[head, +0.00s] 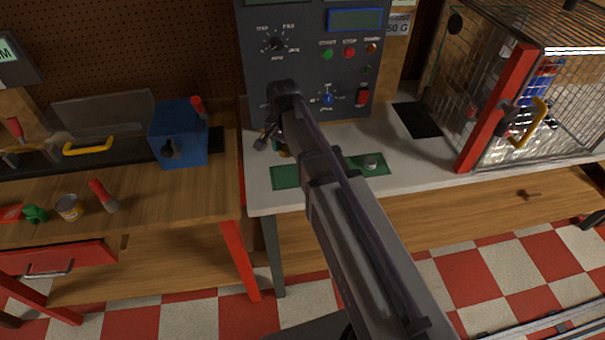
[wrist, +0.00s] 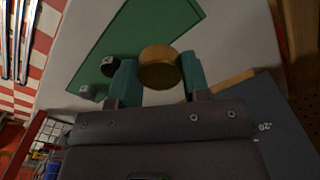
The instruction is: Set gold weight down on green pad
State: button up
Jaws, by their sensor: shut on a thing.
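The gold weight (wrist: 160,62) is a short round cylinder between the two teal fingers of my gripper (wrist: 159,73), shut on it in the wrist view. In the head view only a small bit of gold (head: 283,153) shows below my wrist, and my arm hides the rest. The green pad (head: 287,178) lies on the white bench top, its middle hidden by my arm. In the wrist view the green pad (wrist: 150,30) lies beyond the gold weight, which overlaps its edge. I cannot tell the gap beneath the weight.
A grey weight (head: 371,161) stands at the pad's right part. A black weight (wrist: 109,66) shows beside my finger in the wrist view. A dark control panel (head: 315,60) rises behind the pad. A wire cage (head: 540,90) with a red-framed door stands right.

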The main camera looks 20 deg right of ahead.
jog(key=b, duration=0.7)
send_over(290, 176)
notch_tip(290, 176, down, 7)
jog(key=shift+r, duration=0.1)
notch_tip(290, 176, down, 4)
jog(key=b, duration=0.3)
jog(key=shift+r, duration=0.15)
jog(key=o, duration=1)
jog(key=shift+r, duration=0.1)
jog(key=shift+c, duration=0.2)
notch_tip(290, 176, up, 13)
jog(key=p, duration=1.2)
jog(key=shift+f, duration=0.2)
jog(key=shift+s+f, duration=0.1)
jog(key=shift+s, duration=0.25)
jog(key=s+n, duration=0.8)
jog(key=s, duration=0.7)
jog(key=shift+s, duration=0.15)
